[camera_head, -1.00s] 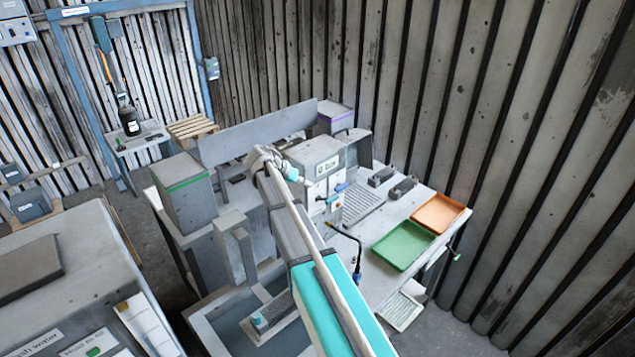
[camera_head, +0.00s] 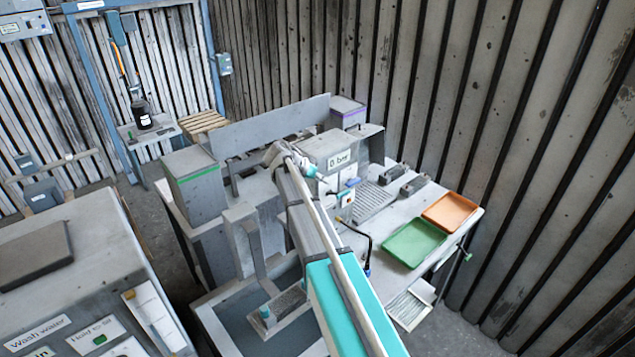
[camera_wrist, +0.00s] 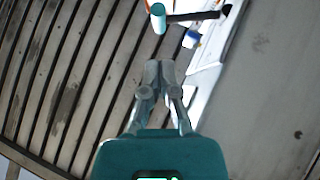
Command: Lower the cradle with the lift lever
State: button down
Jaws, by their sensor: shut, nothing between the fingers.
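My gripper (camera_wrist: 160,72) is shut and empty, its two fingers together in the wrist view. In that view, a bar with a teal cylindrical end (camera_wrist: 158,17) lies just beyond the fingertips, apart from them; I cannot tell whether it is the lift lever. In the head view, my arm reaches over the bench to the grey housing with a "0 bar" display (camera_head: 341,160), and my fingers there are too small to make out. A grey block with a small teal part (camera_head: 280,311) sits in the basin left of my arm. I cannot tell whether it is the cradle.
A green tray (camera_head: 414,244) and an orange tray (camera_head: 450,212) lie on the bench at right. A thin black curved stalk (camera_head: 367,247) stands right of my arm. A grey cabinet with a green stripe (camera_head: 194,187) stands at left. A ribbed wall closes off the right.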

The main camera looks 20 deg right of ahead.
jog(key=b+x, duration=0.3)
jog(key=x, duration=0.3)
jog(key=shift+f, duration=0.15)
jog(key=shift+d, duration=0.1)
dwell(0.4)
jog(key=shift+f, duration=0.1)
